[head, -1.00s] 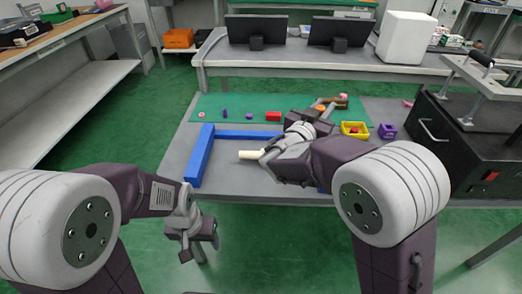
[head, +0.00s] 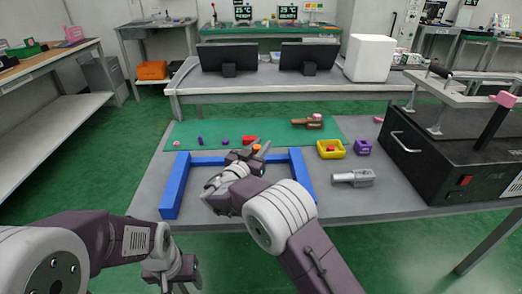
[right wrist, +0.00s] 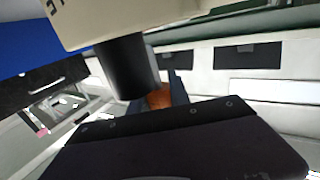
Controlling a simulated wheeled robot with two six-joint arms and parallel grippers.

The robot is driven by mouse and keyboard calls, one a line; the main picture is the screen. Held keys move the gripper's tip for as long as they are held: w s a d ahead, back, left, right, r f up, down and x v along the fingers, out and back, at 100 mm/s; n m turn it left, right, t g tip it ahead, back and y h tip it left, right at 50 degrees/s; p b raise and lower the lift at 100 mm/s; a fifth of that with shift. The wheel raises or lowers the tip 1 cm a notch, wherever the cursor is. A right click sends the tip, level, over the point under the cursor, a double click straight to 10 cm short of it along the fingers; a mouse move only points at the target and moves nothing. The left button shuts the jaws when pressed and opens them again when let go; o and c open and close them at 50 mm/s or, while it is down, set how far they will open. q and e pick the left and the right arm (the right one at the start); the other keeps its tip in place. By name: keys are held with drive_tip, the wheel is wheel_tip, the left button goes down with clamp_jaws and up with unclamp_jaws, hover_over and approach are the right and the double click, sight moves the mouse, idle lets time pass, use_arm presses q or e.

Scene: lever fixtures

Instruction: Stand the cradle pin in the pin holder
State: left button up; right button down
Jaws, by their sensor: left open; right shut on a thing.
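My right gripper (head: 258,155) is shut on a small orange piece (head: 257,147), taken to be the cradle pin. It is above the front of the green mat, near the blue frame. The orange piece (right wrist: 158,97) also shows between the fingers in the right wrist view; most of it is hidden. A purple block with a dark opening (head: 362,146) stands at the mat's right end; I cannot tell if it is the pin holder. My left gripper (head: 172,282) is open and low, in front of the table.
A blue frame (head: 172,190) lies at the table's left. A yellow tray (head: 331,152) holds something red. A grey-white part (head: 352,178) lies at the front right. A black machine (head: 460,160) bounds the right.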

drive_tip(key=shift+f, duration=0.2)
drive_tip(key=shift+f+b, duration=0.65)
drive_tip(key=shift+b, duration=0.6)
drive_tip(key=c, duration=1.2)
unclamp_jaws()
drive_tip(key=shift+s, duration=0.1)
drive_tip(key=shift+f, duration=0.1)
